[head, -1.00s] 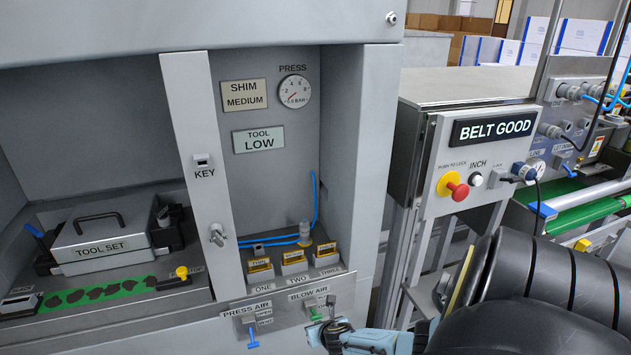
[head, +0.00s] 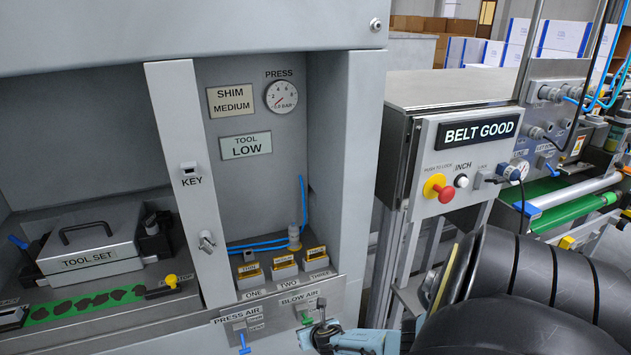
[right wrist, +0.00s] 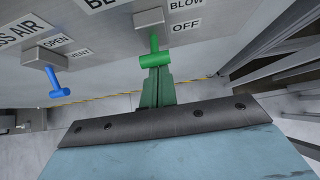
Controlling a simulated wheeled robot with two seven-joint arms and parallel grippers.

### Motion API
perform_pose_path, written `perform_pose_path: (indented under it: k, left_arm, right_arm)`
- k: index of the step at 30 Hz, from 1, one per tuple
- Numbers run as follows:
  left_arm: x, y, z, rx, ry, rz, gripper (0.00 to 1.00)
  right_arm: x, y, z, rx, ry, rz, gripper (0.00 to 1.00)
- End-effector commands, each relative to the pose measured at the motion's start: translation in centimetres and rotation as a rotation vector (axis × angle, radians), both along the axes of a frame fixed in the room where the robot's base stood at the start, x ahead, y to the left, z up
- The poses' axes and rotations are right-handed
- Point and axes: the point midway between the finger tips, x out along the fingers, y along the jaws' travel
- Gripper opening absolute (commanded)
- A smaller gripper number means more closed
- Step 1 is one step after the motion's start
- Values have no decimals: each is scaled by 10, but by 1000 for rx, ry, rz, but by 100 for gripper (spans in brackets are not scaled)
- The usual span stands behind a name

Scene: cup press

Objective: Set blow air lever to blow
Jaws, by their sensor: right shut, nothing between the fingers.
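The blow air lever (right wrist: 157,62) has a green T-shaped handle. It hangs downward below the BLOW and OFF labels in the right wrist view, its handle lower than the OFF label. In the head view the lever (head: 305,317) shows small under the BLOW AIR label (head: 299,298). My right gripper (right wrist: 157,90) is shut and empty, its fingertips right at the lower side of the handle. Whether they touch it I cannot tell. The right gripper (head: 318,326) is partly cut off at the bottom of the head view. My left gripper is not in view.
The blue press air lever (right wrist: 56,82) hangs close to the left, near OPEN and VENT labels. The BELT GOOD box (head: 450,165) stands to the right.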

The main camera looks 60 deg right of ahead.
Motion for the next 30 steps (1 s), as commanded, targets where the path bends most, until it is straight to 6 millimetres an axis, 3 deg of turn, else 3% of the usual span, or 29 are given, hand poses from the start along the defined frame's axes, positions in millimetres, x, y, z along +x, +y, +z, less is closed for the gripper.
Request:
perform_pose_path:
  k: [7, 9, 18, 24, 30]
  left_arm:
    - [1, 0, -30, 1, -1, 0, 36]
    - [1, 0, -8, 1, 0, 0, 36]
    - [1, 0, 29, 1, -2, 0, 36]
    - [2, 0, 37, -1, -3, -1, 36]
    - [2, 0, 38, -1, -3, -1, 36]
  right_arm:
    - [-10, 18, -38, 4, 1, 9, 0]
    - [-16, 21, -13, 1, 1, 9, 0]
    - [-42, 39, 35, 3, 4, 9, 0]
    - [-52, 46, 50, 3, 4, 8, 0]
    - [-54, 49, 53, 4, 4, 6, 0]
